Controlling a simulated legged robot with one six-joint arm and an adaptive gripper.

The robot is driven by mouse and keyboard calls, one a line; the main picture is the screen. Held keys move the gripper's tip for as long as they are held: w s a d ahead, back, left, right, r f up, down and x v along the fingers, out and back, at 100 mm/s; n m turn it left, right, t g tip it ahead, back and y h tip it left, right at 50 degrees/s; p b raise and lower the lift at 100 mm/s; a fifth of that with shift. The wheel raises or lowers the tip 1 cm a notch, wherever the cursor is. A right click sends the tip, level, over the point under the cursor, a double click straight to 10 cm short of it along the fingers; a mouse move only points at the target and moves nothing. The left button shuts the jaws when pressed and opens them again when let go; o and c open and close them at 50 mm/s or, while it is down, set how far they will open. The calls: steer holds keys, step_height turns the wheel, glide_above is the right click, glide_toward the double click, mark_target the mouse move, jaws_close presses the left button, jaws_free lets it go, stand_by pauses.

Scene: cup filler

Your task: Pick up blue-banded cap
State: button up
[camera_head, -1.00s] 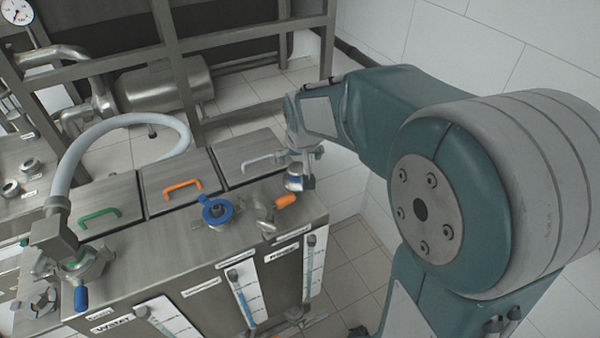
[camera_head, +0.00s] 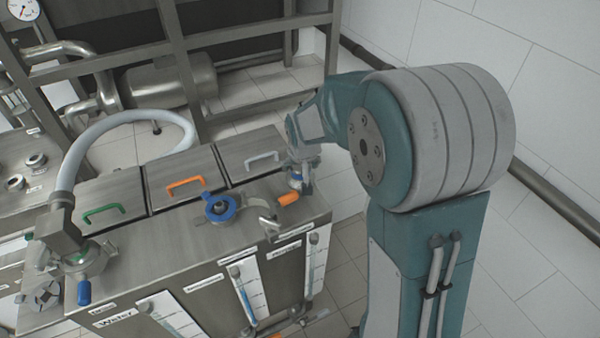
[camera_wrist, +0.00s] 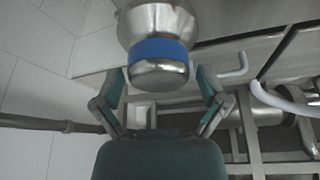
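The blue-banded cap (camera_wrist: 161,74) is a round, shiny metal piece with a blue band, at the top centre of the wrist view. In the head view its blue band (camera_head: 295,182) shows just below the end of my arm, at the right end of the metal tank top. My gripper (camera_wrist: 161,76) has its two fingers spread, one on each side of the cap. A gap shows between the cap and each finger. In the head view my gripper (camera_head: 302,165) is over the cap and partly hides it, and its fingers are too small to read.
An orange-handled valve (camera_head: 288,198) sits close to the cap. A blue ring fitting (camera_head: 219,208) is to its left. Lids with green (camera_head: 102,212), orange (camera_head: 186,185) and white (camera_head: 261,158) handles line the tank top. A pale hose (camera_head: 95,135) arches at left.

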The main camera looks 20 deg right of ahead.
steer(key=c, duration=0.8)
